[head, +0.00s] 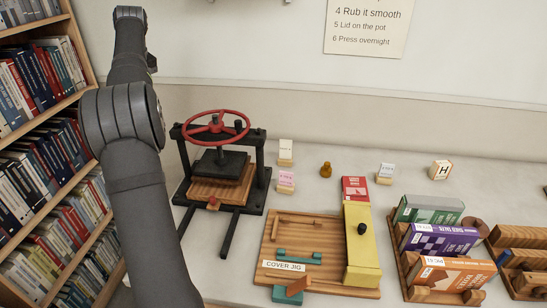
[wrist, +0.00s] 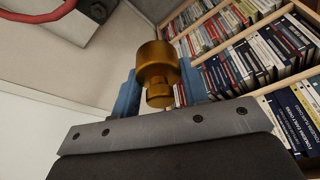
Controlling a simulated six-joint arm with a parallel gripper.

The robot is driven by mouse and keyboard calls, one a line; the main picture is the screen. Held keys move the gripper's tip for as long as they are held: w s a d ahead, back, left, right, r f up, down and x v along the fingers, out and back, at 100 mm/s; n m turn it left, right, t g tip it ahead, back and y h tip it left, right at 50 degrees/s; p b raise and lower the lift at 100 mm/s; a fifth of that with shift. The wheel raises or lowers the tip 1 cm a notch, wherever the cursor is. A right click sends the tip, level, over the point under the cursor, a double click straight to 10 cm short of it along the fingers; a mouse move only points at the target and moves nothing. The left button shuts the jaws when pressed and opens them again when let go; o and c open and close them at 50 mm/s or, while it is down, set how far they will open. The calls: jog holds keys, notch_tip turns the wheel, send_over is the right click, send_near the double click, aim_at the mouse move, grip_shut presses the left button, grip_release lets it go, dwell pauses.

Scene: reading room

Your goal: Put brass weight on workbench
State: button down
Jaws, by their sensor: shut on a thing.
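The brass weight (wrist: 158,68) is a gold-coloured stepped cylinder with a wide body and a narrower knob. In the wrist view my gripper (wrist: 158,88) is shut on it, with a blue finger on each side. The gripper and this weight are not seen in the head view, where only my arm shows at the left. The workbench (head: 300,205) is the pale grey top across the head view. A small brownish brass piece (head: 326,168) stands on it towards the back.
A press with a red handwheel (head: 215,124) stands at the left of the bench. A wooden cover jig (head: 290,235) with a yellow block lies in front. Racked boxes (head: 438,240) are at right. A bookshelf (head: 45,130) borders the left. Bare bench shows around the small blocks at the back.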

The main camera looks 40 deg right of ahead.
jog(key=s+d+m+h, duration=0.1)
jog(key=s+d+m, duration=0.1)
jog(key=s+d, duration=0.6)
jog(key=s+d+m, duration=0.2)
jog(key=s+d, duration=0.2)
jog(key=d, duration=0.8)
jog(key=s+d+m+h, duration=0.1)
jog(key=s+d+m, duration=0.2)
jog(key=s+d, duration=0.55)
jog(key=s+d+m+h, duration=0.1)
jog(key=s+d+m, duration=0.2)
jog(key=s+d, duration=0.75)
jog(key=s+d+m, duration=0.2)
jog(key=s+d, duration=0.5)
jog(key=s, duration=0.6)
send_over(318, 188)
jog(key=s, duration=0.1)
jog(key=shift+g, duration=0.4)
jog(key=f, duration=2.2)
jog(key=a+f, duration=0.1)
jog(key=f, duration=1)
jog(key=shift+f, duration=0.1)
jog(key=shift+w+f, duration=0.1)
jog(key=shift+f, duration=1.95)
jog(key=shift+f, duration=0.1)
